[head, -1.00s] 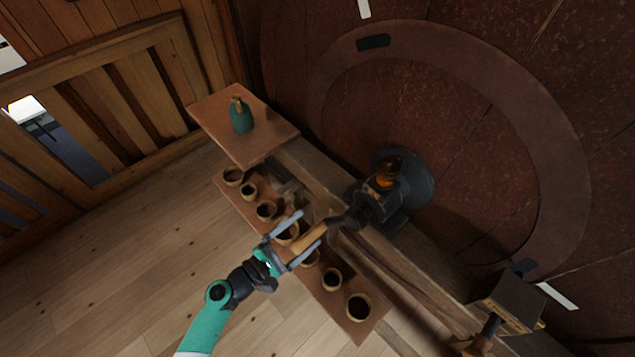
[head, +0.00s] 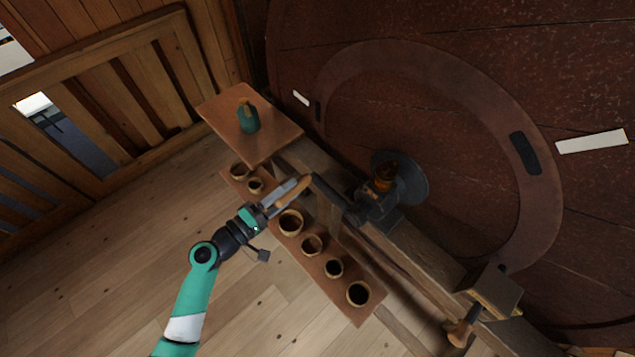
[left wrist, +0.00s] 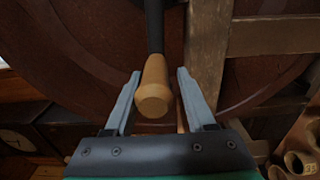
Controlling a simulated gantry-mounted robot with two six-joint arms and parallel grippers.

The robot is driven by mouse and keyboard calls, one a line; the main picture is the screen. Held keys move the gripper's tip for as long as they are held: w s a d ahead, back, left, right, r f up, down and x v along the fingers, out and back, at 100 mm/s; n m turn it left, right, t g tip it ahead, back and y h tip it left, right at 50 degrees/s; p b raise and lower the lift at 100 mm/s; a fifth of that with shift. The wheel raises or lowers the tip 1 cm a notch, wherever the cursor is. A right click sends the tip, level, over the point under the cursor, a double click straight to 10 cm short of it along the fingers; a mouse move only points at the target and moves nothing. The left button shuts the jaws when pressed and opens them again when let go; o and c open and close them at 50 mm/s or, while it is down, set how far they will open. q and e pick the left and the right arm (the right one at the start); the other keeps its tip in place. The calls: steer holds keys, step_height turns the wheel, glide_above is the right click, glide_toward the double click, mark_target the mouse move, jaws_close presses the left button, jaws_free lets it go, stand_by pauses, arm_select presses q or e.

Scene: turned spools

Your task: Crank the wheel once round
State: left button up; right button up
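The large red-brown wheel (head: 455,75) fills the upper right of the head view, with white and black marks on its face. In front of it is a dark crank arm (head: 328,193) with a pale wooden handle (head: 293,191). The handle also shows end-on in the left wrist view (left wrist: 154,98). My left gripper (head: 284,194) is around the handle, one finger on each side. In the left wrist view its fingers (left wrist: 158,76) stand apart, with a visible gap between the handle and the right finger. My right gripper is not in view.
A plank (head: 318,294) with several small round cups runs below the crank. A board (head: 225,112) with a teal bottle (head: 248,118) stands at upper left. A wooden beam (head: 425,260) with a dark metal head (head: 382,212) lies before the wheel. The floor at lower left is clear.

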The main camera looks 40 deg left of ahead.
arm_select(q)
steer(key=s+d+r+m+p, duration=0.1)
steer(key=d+r+m+p, duration=0.6)
steer(key=d+r+m, duration=0.4)
steer(key=shift+s+d+r+m+p, duration=0.2)
steer(key=shift+s+r+m+p, duration=0.15)
steer(key=shift+r+m, duration=1.2)
steer(key=shift+a+f, duration=0.1)
steer(key=shift+f, duration=0.1)
steer(key=shift+a, duration=0.45)
steer(key=shift+s, duration=0.1)
steer(key=s+a+b, duration=0.1)
steer(key=s+b, duration=0.3)
steer(key=s, duration=0.6)
steer(key=shift+s+a, duration=0.3)
steer(key=shift+s, duration=0.1)
steer(key=shift+r, duration=0.1)
